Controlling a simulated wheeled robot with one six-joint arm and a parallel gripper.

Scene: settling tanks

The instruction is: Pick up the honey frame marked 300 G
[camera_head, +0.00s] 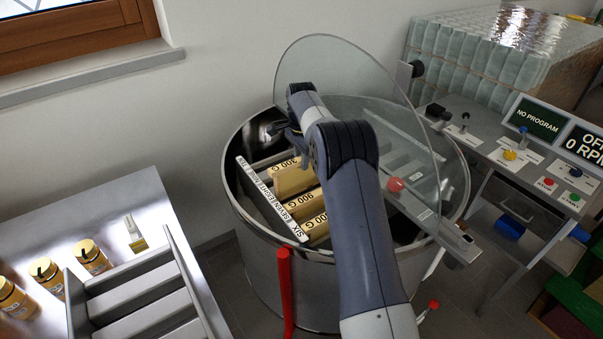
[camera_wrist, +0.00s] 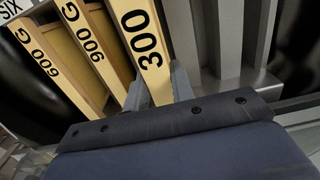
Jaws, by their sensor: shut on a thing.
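The honey frame marked 300 (camera_wrist: 148,48) is a pale wooden frame in the wrist view, with its G out of sight. My gripper (camera_wrist: 158,90) is shut on it, a finger on each side of its top bar. In the head view this frame (camera_head: 294,182) is the farthest of three, and its tan comb face shows, so it looks raised above its neighbours. My gripper (camera_head: 295,145) is above it, partly hidden by my arm. Two other frames (camera_head: 317,229) sit nearer, with labels that look like 900 or 600 G.
The frames are in a round steel drum (camera_head: 232,190) with a clear lid (camera_head: 345,60) tilted up beside my arm. A white label strip (camera_head: 272,200) crosses the slots. A steel bench (camera_head: 120,215) with jars stands left, a control table (camera_head: 480,135) right.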

